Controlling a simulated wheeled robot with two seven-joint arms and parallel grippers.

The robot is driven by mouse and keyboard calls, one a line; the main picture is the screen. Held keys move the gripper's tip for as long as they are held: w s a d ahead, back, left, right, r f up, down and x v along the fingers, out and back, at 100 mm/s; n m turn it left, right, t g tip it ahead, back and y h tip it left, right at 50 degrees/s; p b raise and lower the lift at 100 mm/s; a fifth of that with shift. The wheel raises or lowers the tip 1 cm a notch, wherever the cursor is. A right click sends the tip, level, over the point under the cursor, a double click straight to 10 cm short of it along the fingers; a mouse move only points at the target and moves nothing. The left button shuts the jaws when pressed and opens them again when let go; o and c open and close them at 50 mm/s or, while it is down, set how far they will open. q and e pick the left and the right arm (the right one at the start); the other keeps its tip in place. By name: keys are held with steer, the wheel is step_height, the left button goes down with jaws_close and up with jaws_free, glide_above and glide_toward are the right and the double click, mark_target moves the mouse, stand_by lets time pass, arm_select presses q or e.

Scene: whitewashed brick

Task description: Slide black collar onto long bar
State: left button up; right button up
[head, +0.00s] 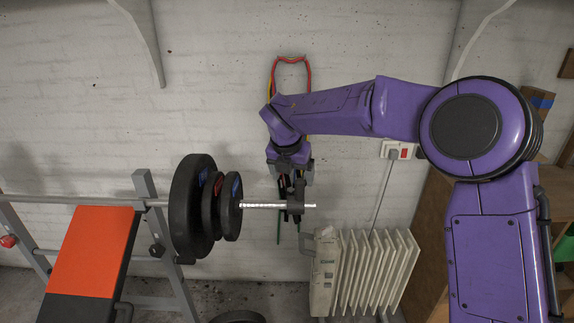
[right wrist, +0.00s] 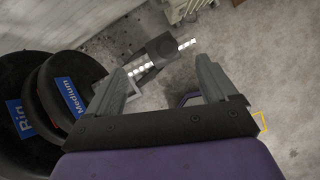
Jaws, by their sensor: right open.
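The long bar (head: 258,206) runs level across the left half of the head view, its bare silver end pointing right; it also shows in the right wrist view (right wrist: 187,44). The black collar (head: 295,202) sits on that bare end, with bar showing on both sides of it. In the right wrist view the collar (right wrist: 162,47) is a dark block, apart from the fingertips. My right gripper (head: 291,172) is open and empty just above the collar; its two fingers (right wrist: 162,78) stand wide apart in the wrist view. My left gripper is out of view.
Black weight plates (head: 187,208) sit on the bar left of the collar, with a gap of bare bar between. An orange bench (head: 88,250) stands at left. A white radiator (head: 365,268) stands below right of the bar end. Tools hang on the wall behind.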

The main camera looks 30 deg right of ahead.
mark_target(296, 183)
steer(key=x, duration=0.3)
steer(key=p+x, duration=0.1)
steer(key=x, duration=0.3)
steer(key=shift+d, duration=0.25)
steer(key=shift+w+f, duration=0.1)
steer(key=shift+f, duration=0.2)
steer(key=c, duration=1.3)
steer(key=shift+r+n+y, duration=0.15)
steer(key=shift+n+y, duration=0.15)
steer(key=shift+n, duration=0.4)
steer(key=shift+c, duration=0.6)
steer(key=shift+d+t, duration=0.1)
steer(key=shift+t, duration=0.2)
